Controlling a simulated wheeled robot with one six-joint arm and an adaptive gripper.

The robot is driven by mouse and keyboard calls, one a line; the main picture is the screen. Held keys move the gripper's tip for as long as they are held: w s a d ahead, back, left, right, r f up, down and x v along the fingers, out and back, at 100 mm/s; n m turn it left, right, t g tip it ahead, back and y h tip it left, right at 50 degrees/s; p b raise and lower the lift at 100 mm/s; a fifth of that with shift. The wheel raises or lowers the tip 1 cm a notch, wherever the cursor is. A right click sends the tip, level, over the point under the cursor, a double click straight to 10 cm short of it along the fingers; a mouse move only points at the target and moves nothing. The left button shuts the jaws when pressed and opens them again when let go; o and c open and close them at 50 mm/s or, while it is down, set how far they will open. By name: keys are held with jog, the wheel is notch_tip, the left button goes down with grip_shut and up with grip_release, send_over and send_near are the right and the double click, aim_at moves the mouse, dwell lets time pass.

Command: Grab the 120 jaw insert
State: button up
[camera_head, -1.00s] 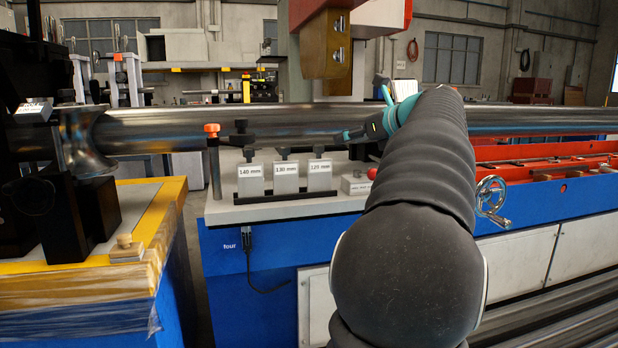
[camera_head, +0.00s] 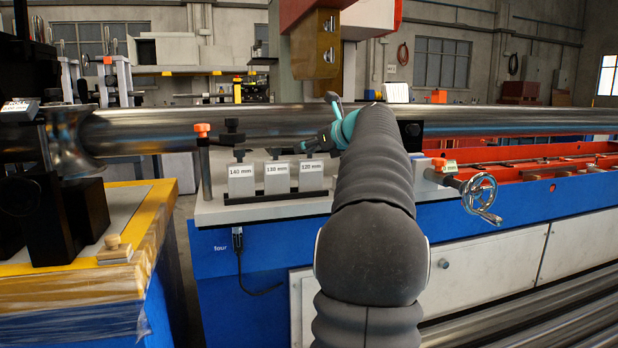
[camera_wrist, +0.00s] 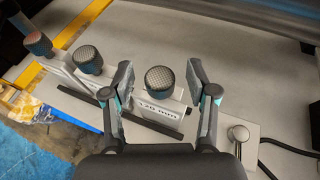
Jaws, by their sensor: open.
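The 120 mm jaw insert (camera_head: 312,178) is a light grey block with a label and a dark knob on top. It stands at the right end of a row on the grey bench top. In the wrist view the insert (camera_wrist: 158,104) and its round knurled knob (camera_wrist: 160,79) show between the two fingers of my gripper (camera_wrist: 158,88). The fingers are spread wide, with a gap on each side of the knob. In the head view my gripper (camera_head: 318,142) is just above the insert, and its fingers partly hide the knob there.
The 130 mm insert (camera_head: 277,179) and the 140 mm insert (camera_head: 241,180) stand close to the left, behind a low black rail (camera_head: 262,200). A long steel tube (camera_head: 240,124) runs behind the row. A small ball-topped knob (camera_wrist: 238,133) is right of the gripper in the wrist view.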

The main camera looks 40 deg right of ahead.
jog(key=shift+w+f, duration=0.1)
jog(key=shift+w, duration=0.2)
grip_shut()
